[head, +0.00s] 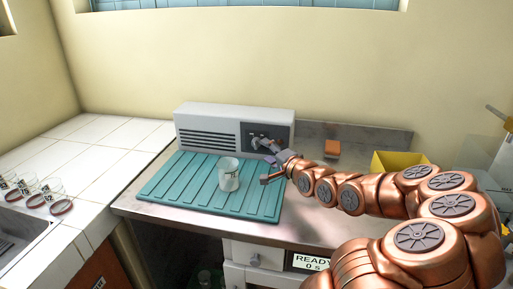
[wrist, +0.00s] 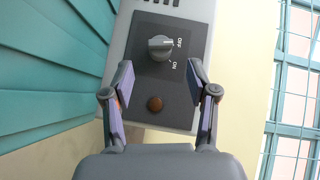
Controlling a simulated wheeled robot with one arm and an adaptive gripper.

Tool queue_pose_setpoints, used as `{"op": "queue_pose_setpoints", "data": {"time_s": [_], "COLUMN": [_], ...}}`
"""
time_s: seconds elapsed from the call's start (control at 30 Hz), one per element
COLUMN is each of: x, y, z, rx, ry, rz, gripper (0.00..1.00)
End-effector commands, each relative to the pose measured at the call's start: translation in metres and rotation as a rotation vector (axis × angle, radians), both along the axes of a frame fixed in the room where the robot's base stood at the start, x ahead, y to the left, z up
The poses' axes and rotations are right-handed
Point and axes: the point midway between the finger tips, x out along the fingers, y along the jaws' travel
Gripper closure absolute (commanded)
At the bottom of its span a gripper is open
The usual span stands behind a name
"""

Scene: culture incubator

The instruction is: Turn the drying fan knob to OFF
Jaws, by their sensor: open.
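The drying fan is a pale grey box (head: 215,115) with dark vent slots, at the back of the counter in the head view. Its dark control panel (wrist: 176,80) fills the middle of the wrist view. The grey knob (wrist: 160,47) sits on it, with OFF and ON printed to its right. Its ridge lies roughly across the picture, towards OFF; I cannot tell its exact setting. A dull reddish-brown round lamp (wrist: 154,104) is below it. My gripper (wrist: 159,72) is open and empty, its fingers apart in front of the panel. In the head view my gripper (head: 268,168) partly hides the panel.
A teal ribbed mat (head: 180,190) lies before the fan, with a clear beaker (head: 229,175) on it, left of my gripper. An orange block (head: 332,148) and a yellow bin (head: 400,160) stand to the right. Several glass vessels (head: 55,190) are at far left.

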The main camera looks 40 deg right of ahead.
Motion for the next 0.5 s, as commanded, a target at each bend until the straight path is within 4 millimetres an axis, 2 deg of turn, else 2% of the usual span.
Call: {"op": "queue_pose_setpoints", "data": {"time_s": [0.5], "x": [0.050], "y": [-0.003], "z": [-0.005], "rx": [-0.002], "ry": [0.001], "rz": [0.001], "gripper": [0.42]}}
